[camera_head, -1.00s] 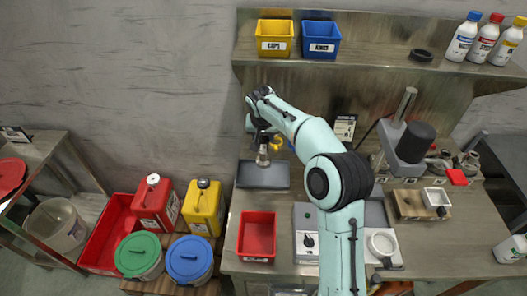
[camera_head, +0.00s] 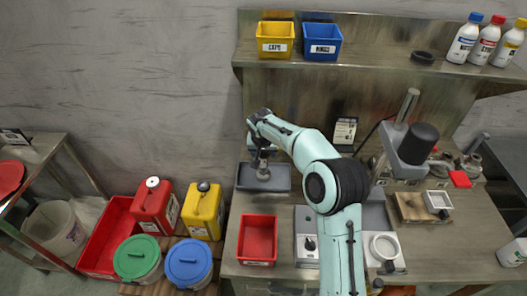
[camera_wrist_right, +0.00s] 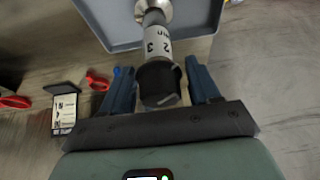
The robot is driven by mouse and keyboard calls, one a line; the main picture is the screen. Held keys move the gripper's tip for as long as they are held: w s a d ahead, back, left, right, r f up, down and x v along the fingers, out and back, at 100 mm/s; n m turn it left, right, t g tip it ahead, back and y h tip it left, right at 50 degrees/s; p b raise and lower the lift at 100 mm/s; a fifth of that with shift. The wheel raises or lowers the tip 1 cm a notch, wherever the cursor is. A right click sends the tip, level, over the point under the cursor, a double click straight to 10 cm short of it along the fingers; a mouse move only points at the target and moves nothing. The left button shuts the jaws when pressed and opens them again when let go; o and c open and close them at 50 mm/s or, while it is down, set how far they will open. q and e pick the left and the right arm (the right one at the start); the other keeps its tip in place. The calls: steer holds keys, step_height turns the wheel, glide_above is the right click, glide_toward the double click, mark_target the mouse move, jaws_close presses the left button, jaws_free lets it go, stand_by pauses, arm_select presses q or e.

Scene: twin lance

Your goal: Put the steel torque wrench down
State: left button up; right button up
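The steel torque wrench (camera_head: 263,172) hangs roughly upright from my right gripper (camera_head: 262,150), with its lower end over the grey tray (camera_head: 283,181) at the back left of the bench. In the right wrist view, my right gripper's (camera_wrist_right: 160,68) two blue fingers flank the wrench's black end (camera_wrist_right: 160,84). The white scale ring and steel part (camera_wrist_right: 156,30) point away, over the grey tray (camera_wrist_right: 205,14). I cannot tell whether the lower end touches the tray. My left gripper is not in view.
A red bin (camera_head: 257,238) stands in front of the tray. My right arm crosses the bench's middle. A grey stand (camera_head: 411,146) with a column is at right. Red and yellow cans (camera_head: 203,210) are left of the bench. A shelf (camera_head: 375,58) with bins and bottles runs above.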

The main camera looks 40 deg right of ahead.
steer(key=shift+r, duration=0.15)
steer(key=shift+r, duration=0.3)
steer(key=v, duration=1.1)
steer(key=shift+s+a+r, duration=0.2)
